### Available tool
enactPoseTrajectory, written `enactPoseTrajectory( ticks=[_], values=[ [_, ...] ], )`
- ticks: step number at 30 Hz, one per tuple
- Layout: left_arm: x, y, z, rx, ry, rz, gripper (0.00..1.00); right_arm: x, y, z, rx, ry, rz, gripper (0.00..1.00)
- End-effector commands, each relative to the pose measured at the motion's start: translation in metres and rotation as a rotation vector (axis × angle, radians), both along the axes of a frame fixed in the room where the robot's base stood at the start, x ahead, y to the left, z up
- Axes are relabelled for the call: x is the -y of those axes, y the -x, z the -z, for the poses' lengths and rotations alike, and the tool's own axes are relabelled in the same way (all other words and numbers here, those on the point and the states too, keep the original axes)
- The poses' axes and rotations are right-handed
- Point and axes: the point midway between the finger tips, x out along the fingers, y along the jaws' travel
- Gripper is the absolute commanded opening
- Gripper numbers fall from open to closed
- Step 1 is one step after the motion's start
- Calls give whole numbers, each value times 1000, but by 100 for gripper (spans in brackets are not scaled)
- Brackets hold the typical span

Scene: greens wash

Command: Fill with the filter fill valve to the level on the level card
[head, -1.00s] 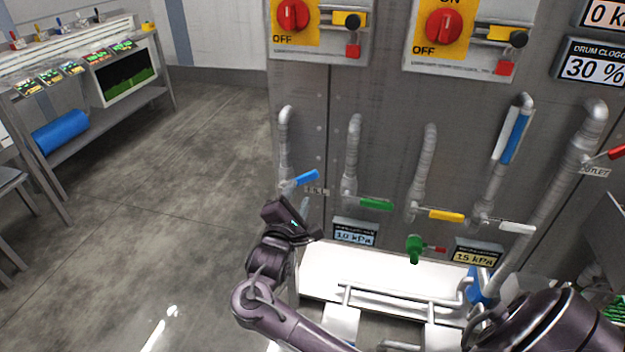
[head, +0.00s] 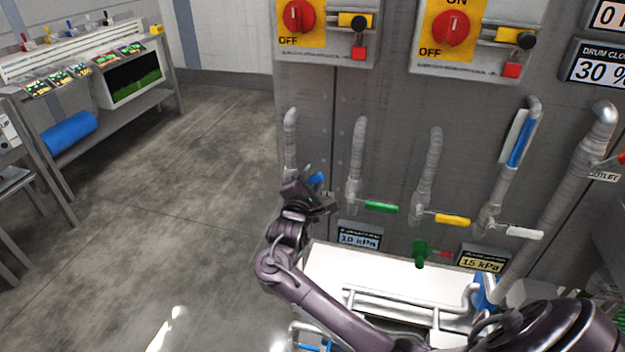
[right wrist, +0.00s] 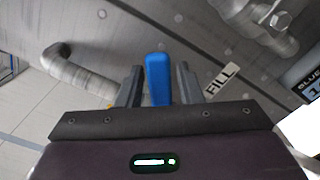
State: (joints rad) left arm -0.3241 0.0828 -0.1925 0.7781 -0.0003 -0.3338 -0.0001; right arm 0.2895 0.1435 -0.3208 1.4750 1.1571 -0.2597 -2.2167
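The fill valve has a blue handle (head: 317,179) on the leftmost pipe of the grey metal panel. A label reading FILL (right wrist: 222,79) is beside it in the right wrist view. My right gripper (head: 322,194) is at this valve and covers part of the handle in the head view. In the right wrist view the blue handle (right wrist: 157,78) stands between the two spread fingers of my right gripper (right wrist: 158,85), with narrow gaps at its sides. The level card cannot be made out. My left gripper is out of view.
Green (head: 381,207), yellow (head: 452,219) and white (head: 524,232) valve handles line up to the right. Gauges reading 10 kPa (head: 359,239) and 15 kPa (head: 484,260) hang below. A white surface (head: 330,268) lies beneath them. Open floor is at left.

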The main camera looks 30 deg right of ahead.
Motion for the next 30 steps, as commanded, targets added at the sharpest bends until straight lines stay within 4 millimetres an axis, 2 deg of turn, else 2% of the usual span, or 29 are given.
enactPoseTrajectory(
  ticks=[1, 7, 20, 30],
  values=[
    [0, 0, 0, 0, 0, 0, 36, 0, 0, 0, 0, 0, 0, 26],
    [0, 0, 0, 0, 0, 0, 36, 0, 0, 0, 0, 0, 0, 0],
    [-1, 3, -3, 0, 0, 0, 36, 1, 2, 2, 22, -20, 1, 0],
    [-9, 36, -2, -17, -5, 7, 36, 6, 8, 18, 176, -156, 2, 0]
  ],
)
